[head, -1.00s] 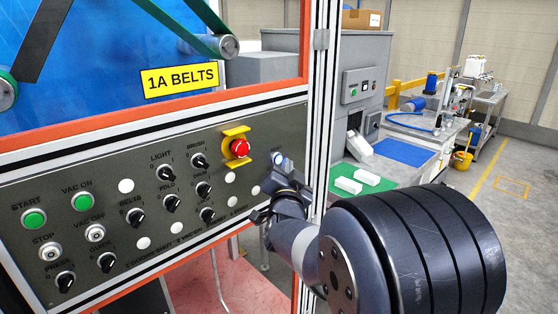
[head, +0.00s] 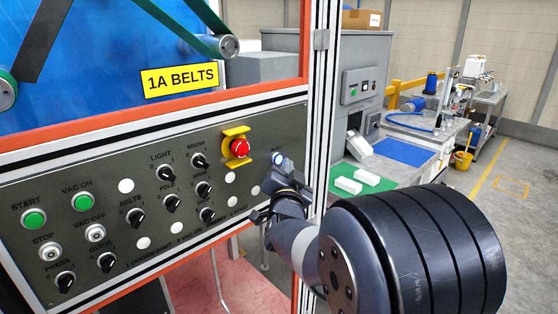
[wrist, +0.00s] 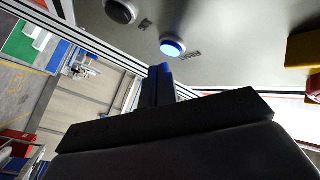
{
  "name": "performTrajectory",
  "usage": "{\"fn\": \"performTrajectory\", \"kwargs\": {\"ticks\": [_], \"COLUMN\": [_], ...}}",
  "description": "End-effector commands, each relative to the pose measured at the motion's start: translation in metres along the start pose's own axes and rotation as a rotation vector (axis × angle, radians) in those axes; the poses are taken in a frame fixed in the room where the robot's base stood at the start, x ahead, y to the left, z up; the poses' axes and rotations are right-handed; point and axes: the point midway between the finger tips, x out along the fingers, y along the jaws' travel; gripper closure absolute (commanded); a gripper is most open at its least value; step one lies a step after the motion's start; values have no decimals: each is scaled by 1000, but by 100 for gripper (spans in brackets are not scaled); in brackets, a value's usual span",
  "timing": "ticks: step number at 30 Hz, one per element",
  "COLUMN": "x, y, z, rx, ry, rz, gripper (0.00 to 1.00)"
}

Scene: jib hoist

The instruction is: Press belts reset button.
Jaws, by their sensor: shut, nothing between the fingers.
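The control panel (head: 110,222) below the yellow "1A BELTS" sign (head: 180,80) carries a small round button with a pale blue glow (head: 277,160) near its right end. The fingertips appear just below the button in the wrist view, with a small gap in the picture. In the head view my gripper (head: 284,172) is partly hidden by my wrist.
A red emergency stop (head: 239,148) in a yellow guard sits left of the button. Several black selector knobs and green start buttons fill the panel's left part. An aluminium post (head: 325,90) stands right of the panel. Benches (head: 425,145) are behind.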

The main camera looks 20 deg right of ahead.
Motion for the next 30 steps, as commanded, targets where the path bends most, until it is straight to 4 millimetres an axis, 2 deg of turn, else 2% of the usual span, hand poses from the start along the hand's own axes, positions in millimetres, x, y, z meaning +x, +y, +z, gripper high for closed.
{"fn": "performTrajectory", "kwargs": {"ticks": [30], "x": [7], "y": [-5], "z": [6], "rx": [0], "ry": [0], "rz": [0], "gripper": [100]}}
